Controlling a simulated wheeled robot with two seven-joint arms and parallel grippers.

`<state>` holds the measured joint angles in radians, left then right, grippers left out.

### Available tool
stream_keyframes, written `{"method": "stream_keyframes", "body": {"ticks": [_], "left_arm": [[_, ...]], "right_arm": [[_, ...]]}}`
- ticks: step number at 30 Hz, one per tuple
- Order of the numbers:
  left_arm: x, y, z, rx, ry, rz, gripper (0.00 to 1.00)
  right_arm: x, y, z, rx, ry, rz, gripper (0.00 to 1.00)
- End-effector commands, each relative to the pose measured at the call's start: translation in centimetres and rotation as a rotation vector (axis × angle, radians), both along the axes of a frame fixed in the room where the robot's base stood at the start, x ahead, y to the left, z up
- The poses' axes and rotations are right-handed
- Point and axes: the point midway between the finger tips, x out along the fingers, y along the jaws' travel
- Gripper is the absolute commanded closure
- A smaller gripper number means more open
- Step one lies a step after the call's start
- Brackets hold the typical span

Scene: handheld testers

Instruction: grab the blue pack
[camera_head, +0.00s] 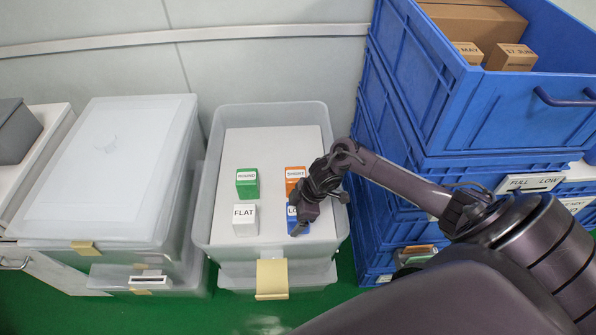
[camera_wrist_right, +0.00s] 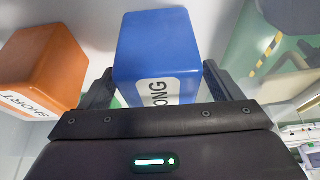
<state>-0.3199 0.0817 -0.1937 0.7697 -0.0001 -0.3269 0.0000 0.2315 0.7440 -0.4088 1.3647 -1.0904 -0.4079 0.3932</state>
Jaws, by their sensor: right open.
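The blue pack (camera_head: 294,226) stands in the clear bin, at the front right of a group of small packs. My right gripper (camera_head: 303,208) is over it and hides much of it. In the right wrist view, the blue pack (camera_wrist_right: 157,45) carries a white label reading "LONG" in part. It lies between the two dark fingers of my open right gripper (camera_wrist_right: 158,82), one on each side. The lower part of the pack is hidden by the gripper body. My left gripper is not in view.
In the bin (camera_head: 205,215) stand an orange "SHORT" pack (camera_head: 294,175) behind the blue one, a green "ROUND" pack (camera_head: 247,183) and a white "FLAT" pack (camera_head: 245,221). Blue crates (camera_head: 480,130) rise at the right; a lidded clear box (camera_head: 105,165) stands at the left.

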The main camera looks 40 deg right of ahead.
Motion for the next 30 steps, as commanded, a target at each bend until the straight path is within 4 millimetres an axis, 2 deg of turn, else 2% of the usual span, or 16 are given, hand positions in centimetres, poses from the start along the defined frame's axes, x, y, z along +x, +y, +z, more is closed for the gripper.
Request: {"method": "stream_keyframes", "body": {"ticks": [4, 15, 24, 30], "left_arm": [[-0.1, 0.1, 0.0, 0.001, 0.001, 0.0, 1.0], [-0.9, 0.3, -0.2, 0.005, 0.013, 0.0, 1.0], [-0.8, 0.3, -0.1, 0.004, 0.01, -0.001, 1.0], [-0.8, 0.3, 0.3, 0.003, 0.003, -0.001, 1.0]], "right_arm": [[0.0, 0.0, 0.1, 0.0, 0.0, 0.0, 0.17], [0.0, 0.0, 0.1, 0.0, 0.0, 0.0, 0.65], [0.0, 0.0, 0.4, 0.0, -0.002, 0.001, 0.65], [0.1, 0.0, 2.4, 0.0, -0.004, 0.002, 0.65]]}}
